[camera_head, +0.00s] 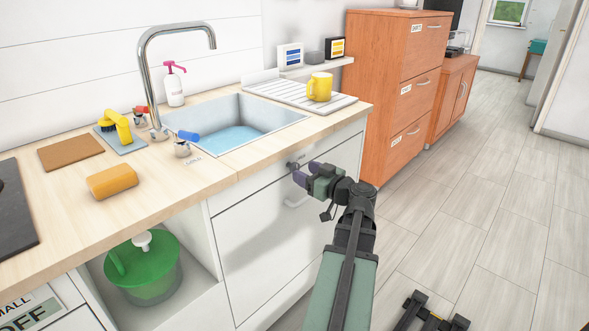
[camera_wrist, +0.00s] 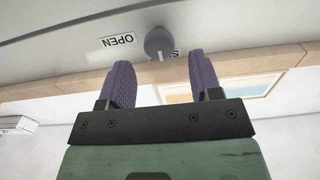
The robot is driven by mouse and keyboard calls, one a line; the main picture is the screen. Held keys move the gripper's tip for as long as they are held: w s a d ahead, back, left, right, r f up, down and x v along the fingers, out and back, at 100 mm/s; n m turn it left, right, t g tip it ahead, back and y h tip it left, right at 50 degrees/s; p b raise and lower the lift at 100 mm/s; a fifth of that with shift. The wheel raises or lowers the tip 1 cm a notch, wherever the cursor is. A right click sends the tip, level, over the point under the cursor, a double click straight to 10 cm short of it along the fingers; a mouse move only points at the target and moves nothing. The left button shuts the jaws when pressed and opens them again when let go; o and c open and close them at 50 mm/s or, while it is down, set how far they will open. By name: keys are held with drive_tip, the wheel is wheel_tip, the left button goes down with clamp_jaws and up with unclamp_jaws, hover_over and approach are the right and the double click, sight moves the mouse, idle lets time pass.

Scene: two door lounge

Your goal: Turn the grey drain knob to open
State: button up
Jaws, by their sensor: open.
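The grey drain knob (camera_wrist: 159,42) is round, with a white pointer line toward the picture's bottom, in the upside-down wrist view. It sits on the white cabinet front below the sink (camera_head: 231,125), which holds blue water. An OPEN label (camera_wrist: 117,41) is beside the knob on the picture's left. A second label (camera_wrist: 176,54) is mostly hidden behind the knob; only part of a letter shows. My gripper (camera_wrist: 160,66) is open, with purple fingers apart to either side of the knob's line. The knob appears beyond the fingertips, with no contact visible. In the head view my gripper (camera_head: 304,172) is close to the cabinet front.
The wooden counter (camera_head: 60,195) overhangs the cabinet front. A drain board (camera_head: 285,92) holds a yellow mug (camera_head: 319,87). Orange drawers (camera_head: 397,90) stand to the right. The floor (camera_head: 460,220) at right is clear.

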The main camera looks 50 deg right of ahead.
sight(298, 168)
drive_tip(key=w, duration=0.4)
drive_tip(key=shift+w+d, duration=0.3)
drive_tip(key=shift+w, duration=0.05)
drive_tip(key=c, duration=0.9)
drive_tip(key=m, duration=0.4)
drive_tip(key=shift+m, duration=0.3)
drive_tip(key=m, duration=0.4)
drive_tip(key=shift+d+f+m, duration=0.1)
drive_tip(key=shift+m, duration=0.2)
drive_tip(key=m, duration=0.4)
drive_tip(key=shift+m, duration=0.3)
drive_tip(key=shift+f+m, duration=0.15)
drive_tip(key=shift+m, duration=1.95)
